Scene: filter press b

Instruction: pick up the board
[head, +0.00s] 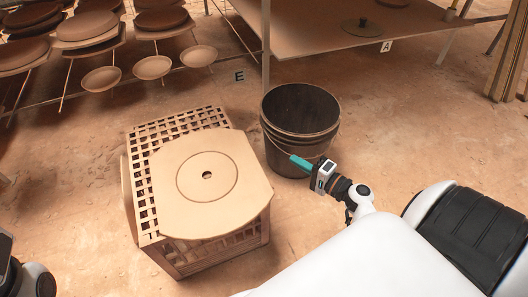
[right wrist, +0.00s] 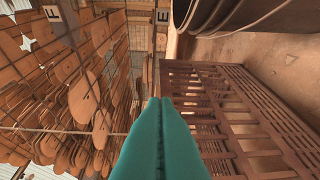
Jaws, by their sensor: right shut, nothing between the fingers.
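The board (head: 209,184) is a tan flat slab with two straight sides, rounded ends, an inscribed circle and a small centre hole. It lies flat on top of a slatted crate (head: 140,190) and overhangs the crate's front right edge. My right gripper (head: 293,158) has teal fingers, shut and empty, right of the board and apart from it, in front of the bucket. The shut fingers also show in the right wrist view (right wrist: 160,102), where I cannot make out the board. Only part of my left arm shows at the lower left; its fingers are out of frame.
A dark bucket (head: 300,108) with a wire handle stands right of the crate, close to my right gripper. The crate's lattice shows in the right wrist view (right wrist: 235,110). Racks of discs (head: 85,28) stand upper left; a table (head: 330,35) is behind. Floor left of the crate is clear.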

